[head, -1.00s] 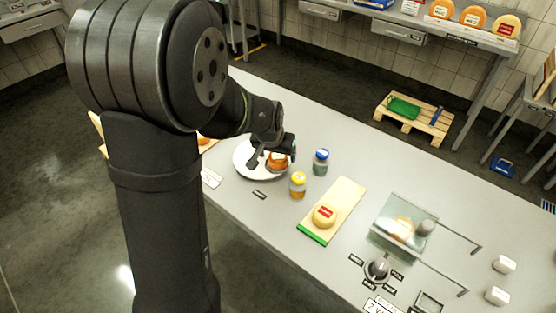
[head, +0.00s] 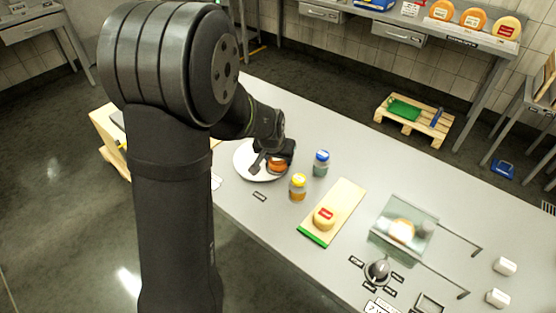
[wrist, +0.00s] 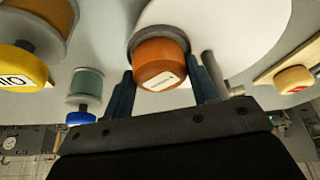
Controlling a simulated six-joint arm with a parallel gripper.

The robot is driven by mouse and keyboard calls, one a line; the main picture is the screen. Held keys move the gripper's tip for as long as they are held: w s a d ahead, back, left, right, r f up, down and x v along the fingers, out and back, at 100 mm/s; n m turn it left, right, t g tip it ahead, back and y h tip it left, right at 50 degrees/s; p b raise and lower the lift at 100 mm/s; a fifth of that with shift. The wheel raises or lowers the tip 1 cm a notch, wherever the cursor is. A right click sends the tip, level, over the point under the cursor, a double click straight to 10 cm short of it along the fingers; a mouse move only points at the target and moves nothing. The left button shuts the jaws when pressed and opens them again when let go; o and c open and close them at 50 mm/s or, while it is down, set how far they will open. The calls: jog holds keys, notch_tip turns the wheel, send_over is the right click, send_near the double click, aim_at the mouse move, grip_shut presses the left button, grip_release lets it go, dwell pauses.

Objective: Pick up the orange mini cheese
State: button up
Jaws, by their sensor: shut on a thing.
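The orange mini cheese (head: 277,166) is at the right side of the white plate (head: 243,163) in the head view. In the wrist view the orange mini cheese (wrist: 160,66) shows a pale label on its face and sits between my two fingers. My gripper (head: 270,158) reaches over the plate and is shut on the cheese, one finger on each side of it. The white plate (wrist: 235,40) lies behind the cheese in the wrist view. I cannot tell whether the cheese touches the plate.
A yellow-lidded jar (head: 298,187) and a blue-lidded jar (head: 321,163) stand close to the right of the plate. A board (head: 345,200) with a yellow cheese (head: 324,218) lies further right, then a glass cover (head: 405,225). The table behind the plate is clear.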

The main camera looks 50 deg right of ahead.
jog(key=shift+r, duration=0.1)
notch_tip(320, 180, up, 4)
jog(key=shift+s+r, duration=0.1)
jog(key=shift+r, duration=0.1)
jog(key=s+r, duration=0.6)
jog(key=s, duration=0.5)
jog(key=s+a, duration=0.3)
jog(key=s, duration=1.8)
send_near(342, 197)
jog(key=shift+w+d+f+m, duration=0.15)
jog(key=shift+w+d+m, duration=0.25)
jog(key=shift+d, duration=0.4)
jog(key=shift+w+f, duration=0.1)
jog(key=shift+f, duration=1.95)
